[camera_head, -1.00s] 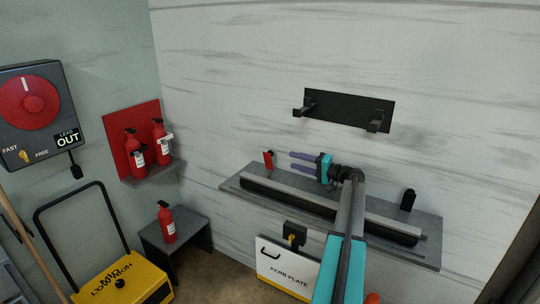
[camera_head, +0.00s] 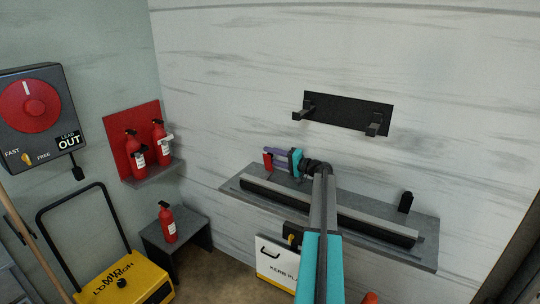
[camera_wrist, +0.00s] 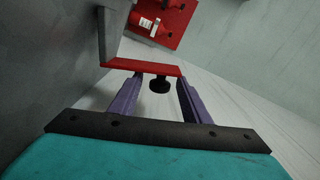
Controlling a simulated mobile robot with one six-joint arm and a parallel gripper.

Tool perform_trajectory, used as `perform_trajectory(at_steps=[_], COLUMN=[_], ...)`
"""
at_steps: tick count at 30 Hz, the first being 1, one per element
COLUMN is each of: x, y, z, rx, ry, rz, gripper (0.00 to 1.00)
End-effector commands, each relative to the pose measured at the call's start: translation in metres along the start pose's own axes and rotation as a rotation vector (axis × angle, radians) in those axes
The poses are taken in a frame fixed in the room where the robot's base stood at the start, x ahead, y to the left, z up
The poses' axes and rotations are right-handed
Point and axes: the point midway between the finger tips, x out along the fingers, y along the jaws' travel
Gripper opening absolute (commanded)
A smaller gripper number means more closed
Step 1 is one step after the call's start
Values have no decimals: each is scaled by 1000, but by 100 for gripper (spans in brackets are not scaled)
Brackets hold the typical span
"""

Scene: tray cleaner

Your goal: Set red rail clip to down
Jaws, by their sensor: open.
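The red rail clip (camera_head: 267,161) stands up at the left end of the grey shelf with the long rail (camera_head: 330,211). My gripper (camera_head: 270,156) is level with it, its two purple fingers apart and their tips at the clip, partly covering it. In the wrist view, the clip's red bar (camera_wrist: 146,67) lies across the ends of the fingers, and a dark round knob (camera_wrist: 160,86) shows between them. My gripper (camera_wrist: 159,80) is open and not closed on anything. I cannot tell whether a finger touches the clip.
A black clip (camera_head: 406,201) stands at the shelf's right end. A black wall bracket (camera_head: 348,112) with two hooks is above the shelf. A red board with two extinguishers (camera_head: 136,157) hangs at left. A white plate case (camera_head: 275,266) stands below the shelf.

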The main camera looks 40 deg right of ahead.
Motion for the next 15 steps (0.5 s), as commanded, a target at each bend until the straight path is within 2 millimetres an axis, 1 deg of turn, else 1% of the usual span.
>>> perform_trajectory(at_steps=[4, 13, 14, 15], x=[8, 10, 10, 10], y=[0, 0, 0, 0], z=[0, 0, 0, 0], rx=[0, 0, 0, 0], ry=[1, 0, 0, 0], rz=[0, 0, 0, 0], gripper=[43, 43, 41, 35])
